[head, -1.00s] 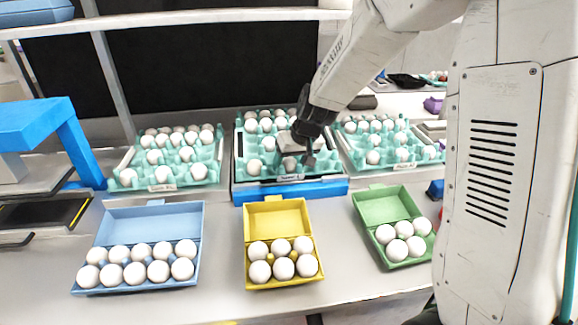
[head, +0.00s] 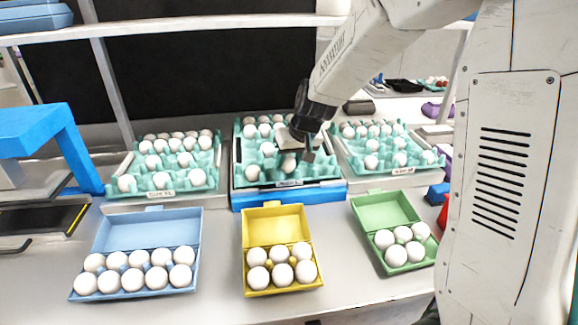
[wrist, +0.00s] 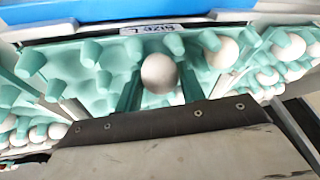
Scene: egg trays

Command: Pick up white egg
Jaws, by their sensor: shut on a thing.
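My gripper (head: 290,156) is over the front part of the middle teal egg tray (head: 264,183), its fingers pointing down. It is shut on a white egg (head: 288,166). In the wrist view this egg (wrist: 159,73) sits between the two fingers (wrist: 160,92), with the teal tray (wrist: 75,70) behind it. The egg appears slightly above the tray cups, though the gap is hard to judge. Another white egg (head: 252,173) rests in the same tray to the left. More white eggs fill the tray's back rows, partly hidden by my gripper.
Teal trays of eggs stand at the left (head: 150,193) and right (head: 400,170). In front are open blue (head: 147,232), yellow (head: 274,229) and green (head: 384,211) cartons holding white eggs. A shelf bar (head: 200,20) crosses above. Bare counter lies between the cartons.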

